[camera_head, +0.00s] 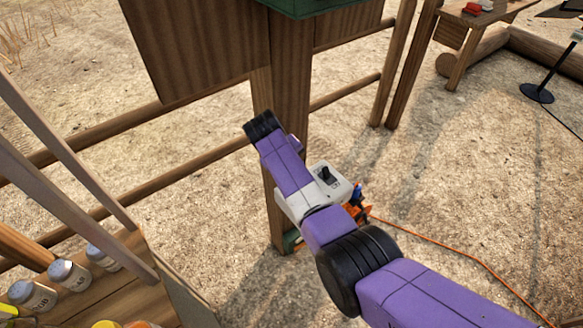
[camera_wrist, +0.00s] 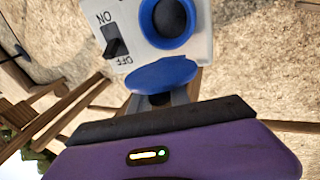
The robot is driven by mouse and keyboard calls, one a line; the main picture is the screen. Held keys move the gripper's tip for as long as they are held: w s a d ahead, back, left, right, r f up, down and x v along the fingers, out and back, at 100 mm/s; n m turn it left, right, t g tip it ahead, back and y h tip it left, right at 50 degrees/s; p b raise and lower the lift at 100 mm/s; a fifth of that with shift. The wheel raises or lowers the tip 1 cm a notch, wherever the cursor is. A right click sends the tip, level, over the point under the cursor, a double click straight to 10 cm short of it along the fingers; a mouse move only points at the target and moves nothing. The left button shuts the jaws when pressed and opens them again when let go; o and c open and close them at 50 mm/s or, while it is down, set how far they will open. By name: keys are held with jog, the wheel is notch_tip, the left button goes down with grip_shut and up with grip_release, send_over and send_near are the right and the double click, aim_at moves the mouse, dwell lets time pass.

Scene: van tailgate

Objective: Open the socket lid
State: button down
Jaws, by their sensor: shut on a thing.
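The socket (camera_wrist: 168,18) is a blue ring around a dark round opening on a pale grey box (camera_wrist: 128,52) in the wrist view. Its blue lid (camera_wrist: 162,75) stands swung away from the opening, which is uncovered. My gripper (camera_wrist: 163,98) is shut on the lid at its outer edge; the fingertips are partly hidden behind it. A black switch (camera_wrist: 115,44) marked ON and OFF sits left of the socket. In the head view the grey box (camera_head: 333,186) with its black switch shows beside a wooden post; my arm hides the gripper and most of the socket.
The wooden post (camera_head: 291,100) and rails (camera_head: 345,93) stand close to my arm. An orange cable (camera_head: 470,258) runs over the ground from an orange object (camera_head: 357,212) by the box. Several jars (camera_head: 68,274) stand on a wooden surface at lower left. Open ground lies right.

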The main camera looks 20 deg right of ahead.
jog(key=c, duration=1.3)
grip_release()
jog(key=shift+o, duration=0.2)
jog(key=v, duration=0.7)
jog(key=shift+r, duration=0.3)
jog(key=shift+s+a, duration=0.1)
jog(key=shift+s, duration=0.05)
